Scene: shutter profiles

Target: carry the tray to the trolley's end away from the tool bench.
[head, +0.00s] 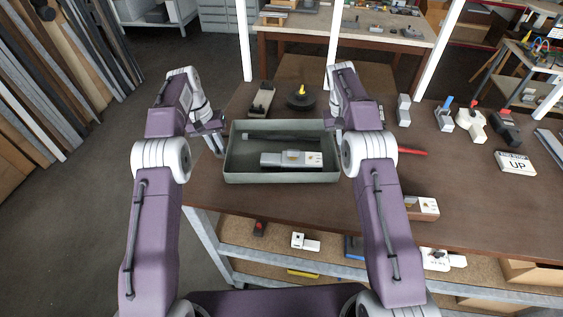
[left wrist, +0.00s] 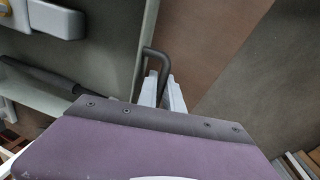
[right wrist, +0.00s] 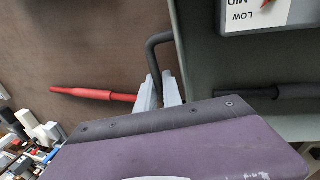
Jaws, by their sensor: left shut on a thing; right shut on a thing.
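The grey-green tray (head: 282,177) is level over the left part of the brown trolley top (head: 255,208); I cannot tell whether it touches the surface. In it lie a pale labelled block (head: 285,160) and a dark rod (right wrist: 280,92). My left gripper (head: 220,143) is shut on the dark bent handle (left wrist: 153,54) at the tray's left end. My right gripper (head: 338,127) is shut on the matching handle (right wrist: 153,50) at the right end; in the head view my forearm partly hides it.
A black disc with a yellow knob (head: 300,98) and a small grey block (head: 261,102) stand behind the tray. A red rod (head: 411,151), an UP sign (head: 515,162) and several tools are to the right. Another bench (head: 380,40) stands behind. Open floor lies left.

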